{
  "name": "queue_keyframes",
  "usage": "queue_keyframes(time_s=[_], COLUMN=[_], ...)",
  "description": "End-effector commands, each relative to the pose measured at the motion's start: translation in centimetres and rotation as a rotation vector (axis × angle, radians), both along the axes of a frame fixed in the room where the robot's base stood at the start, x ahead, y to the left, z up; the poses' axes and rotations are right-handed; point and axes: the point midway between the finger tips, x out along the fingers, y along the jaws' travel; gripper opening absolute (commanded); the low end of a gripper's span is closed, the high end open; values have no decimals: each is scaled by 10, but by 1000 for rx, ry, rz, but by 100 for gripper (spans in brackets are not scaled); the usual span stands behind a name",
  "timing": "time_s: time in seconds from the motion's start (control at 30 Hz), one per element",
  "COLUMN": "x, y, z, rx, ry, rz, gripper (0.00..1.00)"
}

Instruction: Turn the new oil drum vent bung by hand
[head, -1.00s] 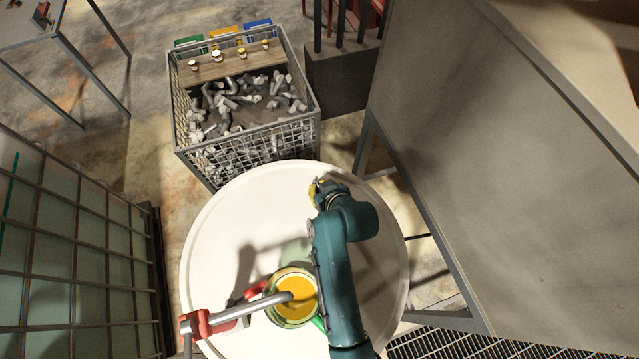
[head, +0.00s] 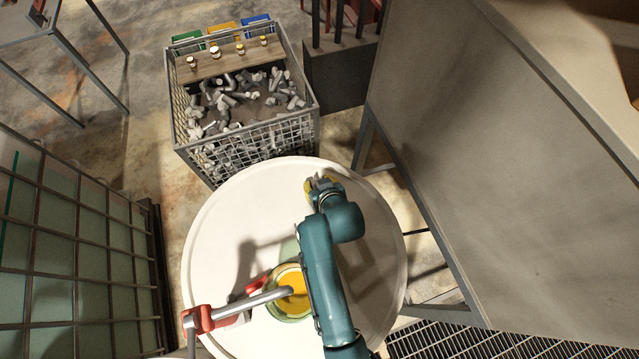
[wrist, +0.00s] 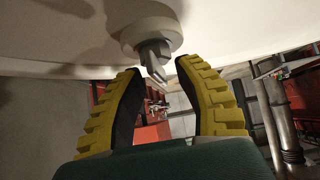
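The white drum lid (head: 225,215) fills the lower middle of the head view. In the wrist view the vent bung (wrist: 150,32) is a pale round cap with a grey metal lug sticking out of it. My gripper (wrist: 158,72) has yellow ribbed fingers with dark inner pads. The fingers are apart, with the lug's end at the gap between their tips; no contact shows. In the head view my gripper (head: 320,184) is over the far right part of the lid and hides the bung.
A pump with a red handle and grey pipe (head: 240,310) and a yellow-filled round container (head: 293,290) are at the lid's near side. A wire crate of metal parts (head: 245,150) stands behind. A large grey panel (head: 480,150) rises at the right.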

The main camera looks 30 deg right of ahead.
Motion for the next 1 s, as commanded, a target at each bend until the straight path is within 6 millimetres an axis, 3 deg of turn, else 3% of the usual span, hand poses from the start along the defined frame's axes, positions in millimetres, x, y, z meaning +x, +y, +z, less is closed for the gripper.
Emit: queue_keyframes(time_s=[0.17, 0.53, 1.0], x=[-15, -75, -84], y=[2, 9, 10], z=[16, 75, 84], rx=[-1, 0, 0], ry=[-3, -1, 1], rz=[-1, 0, 0], gripper=[34, 34, 34])
